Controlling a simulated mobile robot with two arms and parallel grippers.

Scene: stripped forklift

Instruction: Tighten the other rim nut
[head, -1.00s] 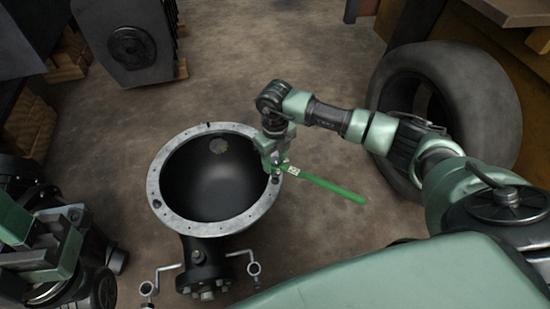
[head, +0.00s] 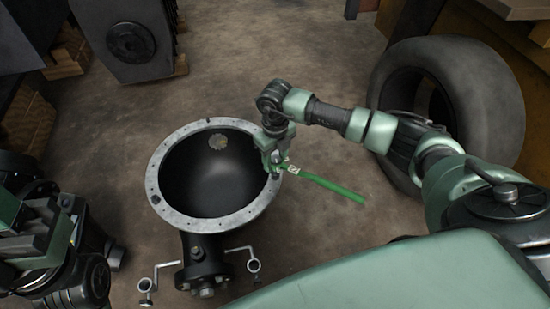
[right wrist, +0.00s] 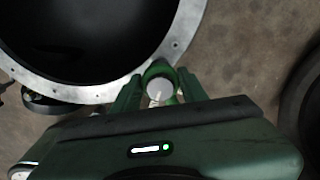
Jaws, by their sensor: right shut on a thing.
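A black bowl-shaped housing with a pale metal rim (head: 172,146) stands open side up on the floor. A dark rim nut (head: 155,199) sits on the rim's left side. My right gripper (head: 275,163) is at the rim's right edge, shut on a green wrench (head: 330,187). The wrench's handle points right and outward, away from the housing. In the right wrist view, a green ring (right wrist: 151,73) surrounds a pale round piece (right wrist: 160,89) between the fingers, beside the rim. The gripper hides the exact seating on the rim. My left arm is folded at the lower left; its fingers are unclear.
A grey machine block (head: 150,65) stands at the back left. Two small cranked pieces (head: 253,266) flank the housing's lower flange. Bare floor (head: 290,50) lies behind the housing.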

